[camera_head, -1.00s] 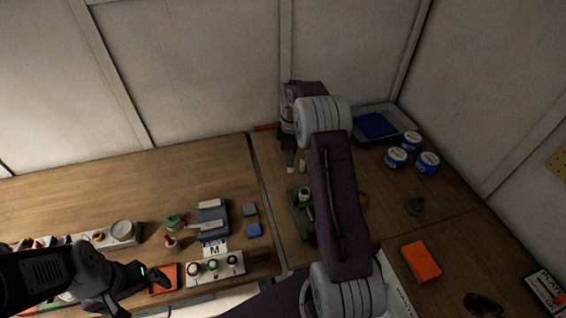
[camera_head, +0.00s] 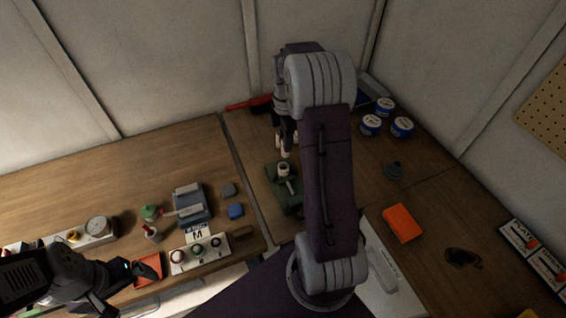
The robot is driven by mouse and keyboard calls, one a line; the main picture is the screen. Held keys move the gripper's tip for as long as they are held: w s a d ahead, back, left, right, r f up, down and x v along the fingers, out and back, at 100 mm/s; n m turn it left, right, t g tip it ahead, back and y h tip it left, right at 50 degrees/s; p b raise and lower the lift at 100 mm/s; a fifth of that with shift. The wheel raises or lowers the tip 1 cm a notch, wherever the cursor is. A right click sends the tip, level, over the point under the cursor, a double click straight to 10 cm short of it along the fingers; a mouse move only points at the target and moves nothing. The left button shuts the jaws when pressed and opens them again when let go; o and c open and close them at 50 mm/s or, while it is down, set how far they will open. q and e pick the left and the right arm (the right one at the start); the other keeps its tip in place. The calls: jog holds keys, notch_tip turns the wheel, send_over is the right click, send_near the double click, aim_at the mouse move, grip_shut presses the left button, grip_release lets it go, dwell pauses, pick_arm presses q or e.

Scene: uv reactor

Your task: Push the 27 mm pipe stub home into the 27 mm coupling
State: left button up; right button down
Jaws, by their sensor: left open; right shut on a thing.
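My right gripper (camera_head: 284,145) points down above the green fixture, shut on a pale piece that looks like the pipe stub (camera_head: 285,154); the fingers hide most of it. Just below it a pale ring-shaped part, which looks like the coupling (camera_head: 283,169), stands upright on the green fixture (camera_head: 283,198). The stub's lower end is close above the coupling; I cannot tell whether they touch. My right forearm covers the fixture's right side. My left gripper (camera_head: 122,283) is open and empty at the lower left, by an orange-red tray (camera_head: 149,268).
Walls close off the back.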

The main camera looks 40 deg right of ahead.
jog(key=s+d+r+n+p, duration=0.1)
jog(key=s+r+n+p, duration=0.15)
jog(key=s, duration=0.45)
jog(key=s+d+r+n+p, duration=0.1)
jog(key=s+r+p, duration=0.1)
jog(key=s+r, duration=0.3)
jog(key=p, duration=0.3)
send_over(284, 157)
notch_tip(284, 157, down, 8)
jog(key=f, duration=0.2)
jog(key=s+a+f, duration=0.1)
jog(key=shift+f+p, duration=0.35)
jog(key=shift+f, duration=0.05)
jog(key=shift+w+d+f, duration=0.1)
jog(key=shift+f, duration=0.2)
jog(key=c, duration=1.2)
grip_release()
jog(key=shift+f, duration=0.1)
